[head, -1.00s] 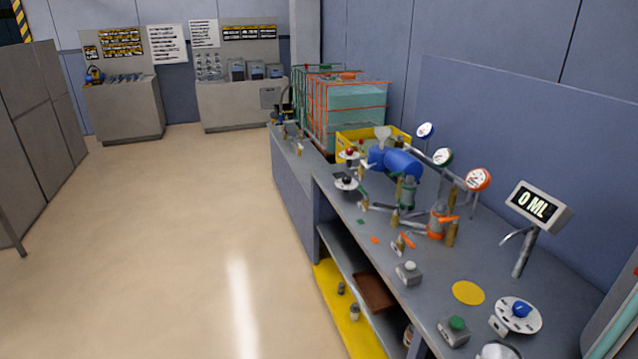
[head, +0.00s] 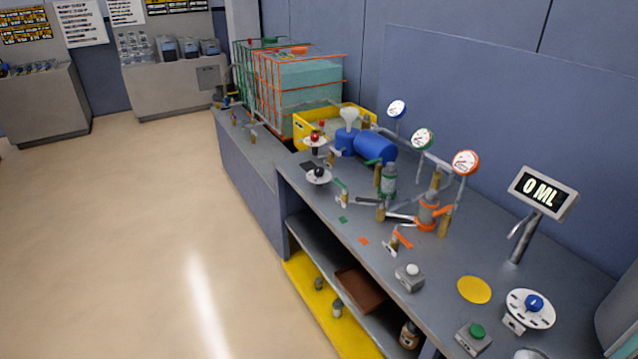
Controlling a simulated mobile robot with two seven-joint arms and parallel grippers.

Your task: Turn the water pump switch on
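I cannot read any label that names the water pump switch. A white round dial with a black knob (head: 318,175) sits near the bench's left edge. A similar disc with a red knob (head: 315,140) stands just behind it. A blue motor-like body (head: 375,147), probably a pump, lies to their right. Another white dial with a blue knob (head: 533,304) is at the near right, beside a box with a green button (head: 477,334). A grey box with a white button (head: 410,274) is on the front part of the bench. Neither gripper is in view.
The long grey bench (head: 425,303) carries pipes, valves with green and orange handles, gauges and a "0 ML" display (head: 543,194). Caged tanks (head: 299,87) and a yellow bin (head: 303,131) stand farther back. The floor (head: 150,230) left of the bench is clear.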

